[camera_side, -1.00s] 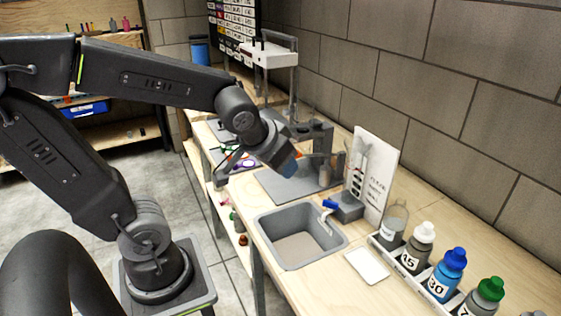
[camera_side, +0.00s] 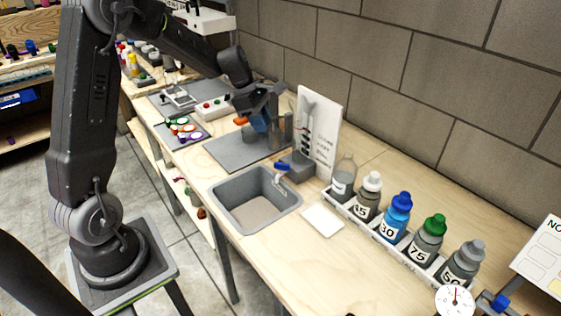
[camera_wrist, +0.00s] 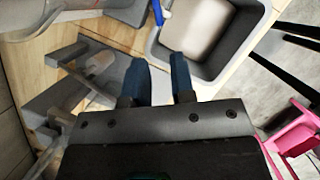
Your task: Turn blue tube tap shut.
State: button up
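A small blue lever (camera_side: 282,166) sits on a grey block beside the sink. It also shows as a blue handle (camera_wrist: 166,12) at the top of the wrist view. Another blue piece (camera_side: 500,301) is by a round dial at the bottom right of the side view; I cannot tell which blue part is the tube tap. My gripper (camera_side: 258,122) hangs over the grey plate behind the sink, apart from both blue parts. In the wrist view its two blue fingertips (camera_wrist: 159,66) are apart with nothing between them.
The grey sink (camera_side: 222,193) is set into the wooden bench. A white panel (camera_side: 318,128) stands behind the lever. A rack of bottles (camera_side: 387,240) runs along the right. A white pad (camera_side: 322,221) lies by the sink.

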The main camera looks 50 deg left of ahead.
aim_at(282, 163)
jog(key=shift+n, duration=0.3)
jog(key=x, duration=1.4)
jog(key=shift+w, duration=0.25)
grip_shut()
